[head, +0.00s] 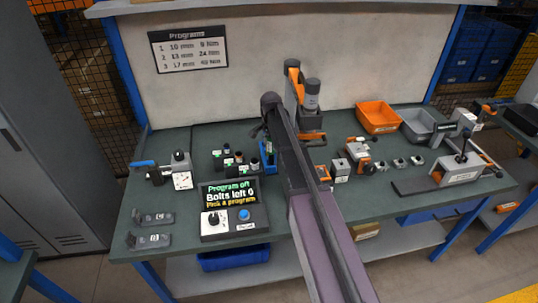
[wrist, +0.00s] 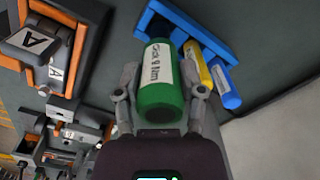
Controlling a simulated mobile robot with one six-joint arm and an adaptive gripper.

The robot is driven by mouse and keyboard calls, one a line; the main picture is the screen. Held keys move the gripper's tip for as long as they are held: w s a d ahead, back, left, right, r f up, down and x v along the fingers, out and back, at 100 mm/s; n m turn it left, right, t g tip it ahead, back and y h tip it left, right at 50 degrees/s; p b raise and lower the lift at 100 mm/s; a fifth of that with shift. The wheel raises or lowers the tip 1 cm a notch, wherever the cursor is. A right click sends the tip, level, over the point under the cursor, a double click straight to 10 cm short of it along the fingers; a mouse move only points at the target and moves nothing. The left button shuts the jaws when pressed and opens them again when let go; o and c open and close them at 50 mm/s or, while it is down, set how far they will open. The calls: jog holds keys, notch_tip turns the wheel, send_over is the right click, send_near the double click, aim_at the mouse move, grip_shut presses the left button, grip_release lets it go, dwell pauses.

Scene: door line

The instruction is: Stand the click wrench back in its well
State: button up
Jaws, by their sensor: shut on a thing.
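The click wrench (wrist: 160,88) has a green handle with a white label reading "Click 9 Nm". In the wrist view my gripper (wrist: 162,92) is shut on this handle, one finger at each side. A blue rack (wrist: 207,36) lies just beyond, with a yellow handle (wrist: 198,65) and a blue handle (wrist: 226,87) standing in it to the right. The green handle overlaps the rack's left part, so I cannot tell whether the wrench is in its well. In the head view the rack (head: 268,155) is partly behind my arm, which hides my gripper.
A controller box (head: 230,208) reads "Program off", "Bolts left 0". Small sockets (head: 228,158) stand left of the rack. An orange bin (head: 378,117) and a grey bin (head: 417,126) are at the back right. The bench's (head: 180,205) front left has clear patches.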

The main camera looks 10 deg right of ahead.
aim_at(270, 150)
dwell(0.4)
jog(key=shift+f+b, duration=1.85)
jog(key=shift+f, duration=0.1)
jog(key=shift+f, duration=0.1)
jog(key=o, duration=1.1)
jog(key=shift+o, duration=0.2)
notch_tip(270, 150, up, 12)
jog(key=p, duration=1.2)
jog(key=s+n, duration=1)
jog(key=s, duration=1.9)
jog(key=shift+a+n, duration=0.15)
jog(key=shift+n, duration=0.25)
